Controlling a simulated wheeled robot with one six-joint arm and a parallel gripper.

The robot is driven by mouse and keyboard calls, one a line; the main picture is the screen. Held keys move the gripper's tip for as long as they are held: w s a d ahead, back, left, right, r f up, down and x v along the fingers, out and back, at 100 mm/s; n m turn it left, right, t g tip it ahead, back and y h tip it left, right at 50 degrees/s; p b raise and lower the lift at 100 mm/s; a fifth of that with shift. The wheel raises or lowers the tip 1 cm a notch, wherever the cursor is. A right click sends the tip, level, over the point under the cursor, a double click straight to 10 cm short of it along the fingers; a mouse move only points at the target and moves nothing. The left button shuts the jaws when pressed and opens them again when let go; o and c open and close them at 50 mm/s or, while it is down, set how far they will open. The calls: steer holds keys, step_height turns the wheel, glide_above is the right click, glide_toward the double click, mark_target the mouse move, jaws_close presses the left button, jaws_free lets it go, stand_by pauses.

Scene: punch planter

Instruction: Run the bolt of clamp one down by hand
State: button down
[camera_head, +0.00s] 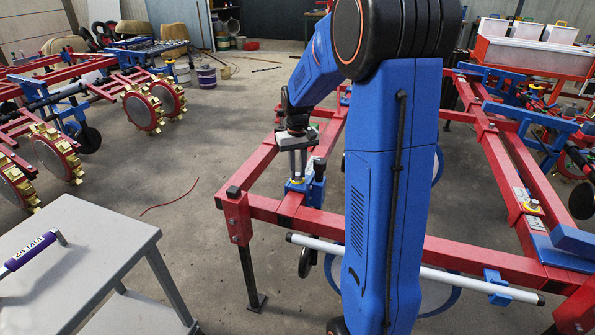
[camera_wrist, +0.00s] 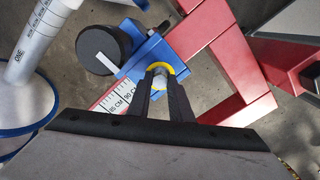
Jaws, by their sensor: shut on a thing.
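A blue clamp (camera_head: 318,188) sits on the red frame beam left of centre in the head view. The clamp also shows in the wrist view (camera_wrist: 194,44), beside a white scale strip (camera_wrist: 114,99). My gripper (camera_head: 297,178) points down over the clamp. In the wrist view my gripper (camera_wrist: 160,85) is shut on the pale bolt head (camera_wrist: 160,72), with a finger on each side. A yellow ring (camera_wrist: 172,67) surrounds the bolt head. The bolt's shank is hidden, so I cannot tell how far down it sits.
A black cylinder (camera_wrist: 102,50) stands close beside the clamp. A white marked tube (camera_wrist: 42,38) is at left in the wrist view. A purple-handled tool marked 24 MM (camera_head: 30,252) lies on a grey cart (camera_head: 95,250). Open floor lies between cart and frame.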

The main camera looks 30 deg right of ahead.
mark_target(297, 174)
steer(key=m, duration=1.1)
steer(key=shift+m, duration=1.8)
steer(key=c, duration=1.6)
jaws_free()
steer(key=shift+r, duration=0.1)
step_height(297, 174, up, 17)
steer(key=shift+r, duration=0.1)
